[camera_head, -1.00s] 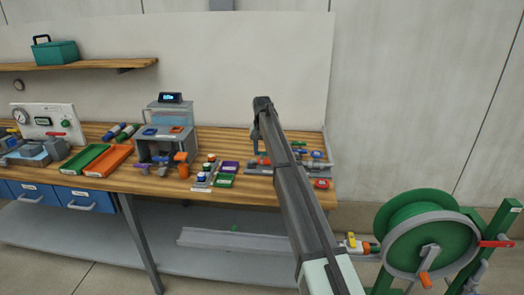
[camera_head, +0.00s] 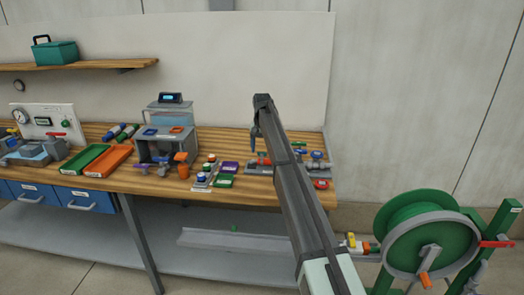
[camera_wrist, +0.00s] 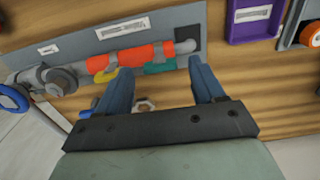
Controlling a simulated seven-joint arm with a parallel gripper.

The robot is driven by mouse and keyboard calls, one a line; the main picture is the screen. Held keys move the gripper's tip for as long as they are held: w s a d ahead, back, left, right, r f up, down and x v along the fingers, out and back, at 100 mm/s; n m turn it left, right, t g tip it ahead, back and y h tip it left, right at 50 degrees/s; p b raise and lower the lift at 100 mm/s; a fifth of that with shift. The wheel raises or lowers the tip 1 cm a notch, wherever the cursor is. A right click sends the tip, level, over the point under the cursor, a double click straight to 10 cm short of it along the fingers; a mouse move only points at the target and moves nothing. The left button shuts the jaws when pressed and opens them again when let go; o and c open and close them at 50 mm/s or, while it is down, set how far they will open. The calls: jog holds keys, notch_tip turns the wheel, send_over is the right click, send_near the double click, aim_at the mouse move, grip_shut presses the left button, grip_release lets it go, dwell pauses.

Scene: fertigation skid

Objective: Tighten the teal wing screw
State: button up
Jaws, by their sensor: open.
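My gripper (camera_wrist: 160,66) is open, its two blue fingers spread in the wrist view. Just past the fingertips runs a grey pipe with a red-orange body (camera_wrist: 127,57) on a grey plate (camera_wrist: 90,22). A small teal-green piece (camera_wrist: 160,69) shows at the pipe's lower edge, between the fingertips in the picture; it may be the teal wing screw, but its shape is unclear. A yellow tab (camera_wrist: 107,75) sits to its left. I see nothing held in the fingers. In the head view my gripper (camera_head: 254,133) hangs over the bench, and my arm hides part of the pipework.
A blue handwheel (camera_wrist: 13,98) is at the pipe's left end. A purple tray (camera_wrist: 255,20) lies to the right. A pale nut-like part (camera_wrist: 145,104) shows between the fingers. In the head view a green hose reel (camera_head: 430,245) stands right of the bench.

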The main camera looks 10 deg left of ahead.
notch_tip(320, 180, up, 12)
jog(key=shift+r, duration=0.25)
dwell(0.4)
